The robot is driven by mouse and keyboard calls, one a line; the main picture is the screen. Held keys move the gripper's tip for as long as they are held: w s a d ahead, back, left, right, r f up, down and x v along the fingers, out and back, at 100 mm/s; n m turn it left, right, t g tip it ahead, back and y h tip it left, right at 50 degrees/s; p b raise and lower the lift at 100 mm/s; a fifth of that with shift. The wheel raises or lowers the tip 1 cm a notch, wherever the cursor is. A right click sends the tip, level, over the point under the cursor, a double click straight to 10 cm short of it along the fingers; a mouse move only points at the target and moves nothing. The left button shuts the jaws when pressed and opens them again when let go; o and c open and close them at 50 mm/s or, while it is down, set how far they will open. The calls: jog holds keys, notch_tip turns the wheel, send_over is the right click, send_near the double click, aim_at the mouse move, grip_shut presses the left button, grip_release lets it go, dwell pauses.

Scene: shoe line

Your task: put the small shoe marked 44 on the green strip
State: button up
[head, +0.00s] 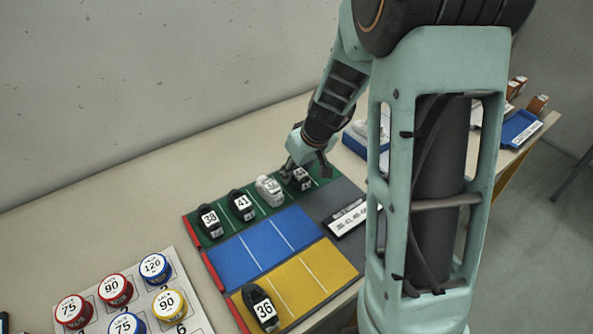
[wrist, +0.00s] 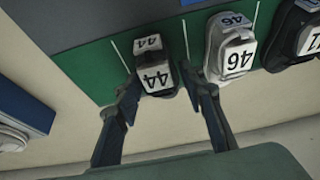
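The small dark shoe marked 44 (wrist: 156,76) sits upright on the green strip (wrist: 84,72), in a slot between white lines, beside the white shoe marked 46 (wrist: 232,50). In the head view the shoe marked 44 (head: 301,179) is at the right end of the shoe row on the green strip (head: 225,232), partly hidden by my gripper (head: 306,172). In the wrist view my gripper (wrist: 160,80) has one finger on each side of that shoe. The fingers look spread, close to its sides; any light contact cannot be made out.
Dark shoes marked 38 (head: 210,220) and 41 (head: 242,205) share the green strip. The blue strip (head: 262,248) is bare; the yellow strip (head: 310,275) holds a shoe marked 36 (head: 261,308). Lidded round tins (head: 115,290) stand at front left. A blue tray (head: 362,147) is behind my arm.

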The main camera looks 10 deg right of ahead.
jog(key=shift+o, duration=1)
jog(key=shift+r, duration=0.1)
jog(key=shift+r+p, duration=0.3)
jog(key=p+v, duration=0.1)
jog(key=v, duration=1)
jog(key=shift+r, duration=0.25)
jog(key=shift+s, duration=0.15)
